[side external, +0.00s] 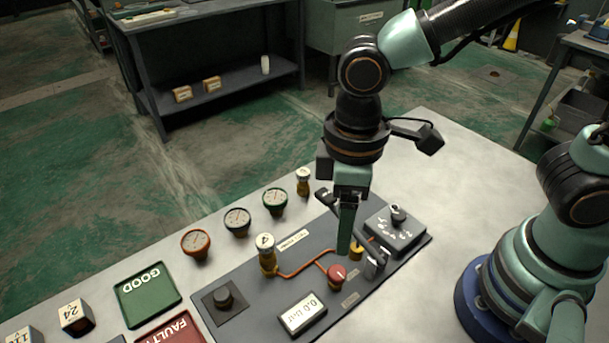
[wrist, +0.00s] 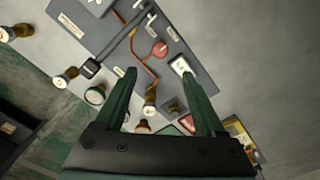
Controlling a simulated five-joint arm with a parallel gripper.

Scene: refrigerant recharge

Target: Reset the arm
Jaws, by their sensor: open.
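My gripper (side external: 346,238) points down over the right part of a dark grey panel (side external: 250,325) in the side view. In the wrist view, its two green fingers (wrist: 157,75) are spread apart with nothing held between them. In the side view one finger largely covers the other, and I cannot tell whether the tips touch the panel. A red knob (side external: 337,272) is just below the fingers in that picture. A black lever-like part (side external: 374,262) is close to their right. A grey box with a knob (side external: 395,235) sits at the panel's right end.
A brass cylinder (side external: 267,256) stands on the panel beside orange piping. Several gauges, including an orange one (side external: 196,243), stand behind it. A green GOOD tray (side external: 147,293) and a red FAULTY tray (side external: 178,332) lie left.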

